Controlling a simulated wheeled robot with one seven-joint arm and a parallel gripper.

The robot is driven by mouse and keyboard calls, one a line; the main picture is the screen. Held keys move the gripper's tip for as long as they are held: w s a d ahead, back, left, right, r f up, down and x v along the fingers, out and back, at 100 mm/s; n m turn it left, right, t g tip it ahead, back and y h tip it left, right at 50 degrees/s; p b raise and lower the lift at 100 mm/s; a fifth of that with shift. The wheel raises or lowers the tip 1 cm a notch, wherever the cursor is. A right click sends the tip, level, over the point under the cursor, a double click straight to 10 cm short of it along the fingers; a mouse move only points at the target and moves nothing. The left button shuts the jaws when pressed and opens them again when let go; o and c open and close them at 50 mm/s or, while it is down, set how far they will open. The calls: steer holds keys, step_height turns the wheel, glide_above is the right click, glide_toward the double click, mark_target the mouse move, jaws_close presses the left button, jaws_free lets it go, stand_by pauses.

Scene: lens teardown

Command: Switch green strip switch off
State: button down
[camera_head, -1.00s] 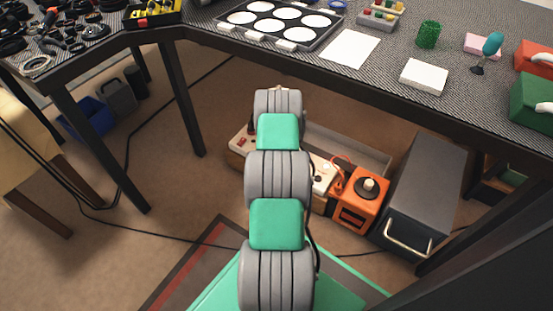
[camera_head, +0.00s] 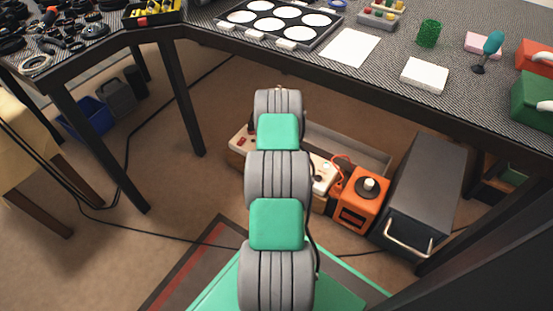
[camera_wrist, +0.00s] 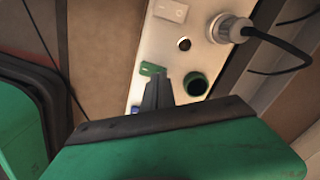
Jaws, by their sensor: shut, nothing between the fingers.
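The green strip switch (camera_wrist: 152,69) is a small green rocker on a pale power strip (camera_wrist: 170,50) in the wrist view. My gripper (camera_wrist: 159,80) is shut and empty, its fingertips right by the lower edge of the green switch. I cannot tell whether they touch it. A white switch (camera_wrist: 170,11) sits farther up the strip. In the head view the strip (camera_head: 241,142) lies on the floor under the table, partly covered by my arm, and the green switch is hidden there.
A grey plug (camera_wrist: 231,28) with a black cable sits in the strip. A green-ringed socket (camera_wrist: 196,84) is right of my fingertips. An orange device (camera_head: 360,200) and a dark box (camera_head: 425,190) stand to the right. The table (camera_head: 390,75) spans above.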

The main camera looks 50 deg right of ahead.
steer(key=shift+f+b, duration=0.7)
steer(key=shift+f, duration=0.2)
steer(key=shift+r, duration=0.1)
steer(key=shift+r+p, duration=2.05)
steer(key=shift+r, duration=1.45)
